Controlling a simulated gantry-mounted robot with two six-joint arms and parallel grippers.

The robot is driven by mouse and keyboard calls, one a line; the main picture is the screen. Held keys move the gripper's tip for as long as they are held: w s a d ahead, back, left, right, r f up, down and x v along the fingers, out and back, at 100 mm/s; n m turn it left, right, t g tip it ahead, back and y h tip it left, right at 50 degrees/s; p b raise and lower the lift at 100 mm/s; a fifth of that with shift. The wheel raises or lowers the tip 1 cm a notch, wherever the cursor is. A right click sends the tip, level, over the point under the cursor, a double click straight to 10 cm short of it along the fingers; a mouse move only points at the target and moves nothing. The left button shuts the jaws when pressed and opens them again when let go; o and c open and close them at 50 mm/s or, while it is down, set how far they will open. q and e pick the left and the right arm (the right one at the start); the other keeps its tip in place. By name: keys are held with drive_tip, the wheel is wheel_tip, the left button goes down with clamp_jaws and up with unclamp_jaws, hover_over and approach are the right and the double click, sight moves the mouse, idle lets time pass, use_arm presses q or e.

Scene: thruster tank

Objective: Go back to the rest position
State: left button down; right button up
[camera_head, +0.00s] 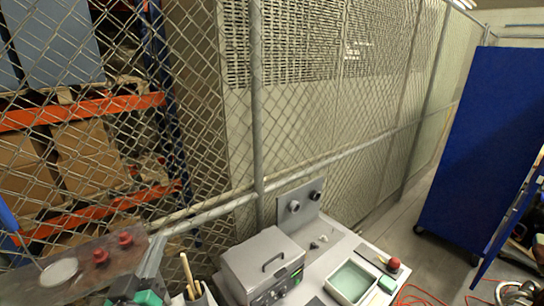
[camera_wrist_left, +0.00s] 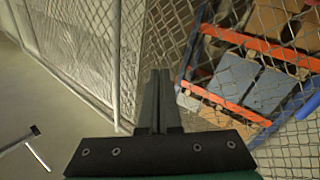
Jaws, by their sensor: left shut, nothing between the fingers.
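My left gripper (camera_wrist_left: 160,75) shows in the left wrist view, its two dark fingers together with nothing between them. It points toward a wire-mesh fence, with shelving behind the mesh. Its dark mounting plate and a strip of green lie at the bottom of that view. In the head view, dark and green parts at the lower left edge are cut off, and I cannot make out the fingers there. My right gripper is in neither view.
A grey box with a handle (camera_head: 262,262) and a white tray (camera_head: 350,283) stand on a bench below. The mesh fence (camera_head: 300,120) runs behind it. A blue cabinet (camera_head: 483,150) stands at the right. Orange cables (camera_head: 415,296) lie on the floor.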

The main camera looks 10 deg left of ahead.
use_arm(q)
drive_tip(key=s+d+r+m+t+h, duration=0.1)
drive_tip(key=d+r+t, duration=0.15)
drive_tip(key=r, duration=0.55)
drive_tip(key=s+d+r+t, duration=0.2)
drive_tip(key=d+r, duration=0.1)
drive_tip(key=r, duration=0.5)
drive_tip(key=s+d+r+m+t+h, duration=0.2)
drive_tip(key=s+r+m, duration=0.1)
drive_tip(key=s+r, duration=0.3)
drive_tip(key=s+d+r+m+t+h+p, duration=0.1)
drive_tip(key=s+d+r+m+t+h, duration=0.1)
drive_tip(key=s+r, duration=0.4)
wheel_tip(320, 180, up, 4)
drive_tip(key=shift+d+f+m+t+h, duration=0.25)
drive_tip(key=shift+d+m+t+h, duration=0.15)
drive_tip(key=shift+t+h, duration=0.3)
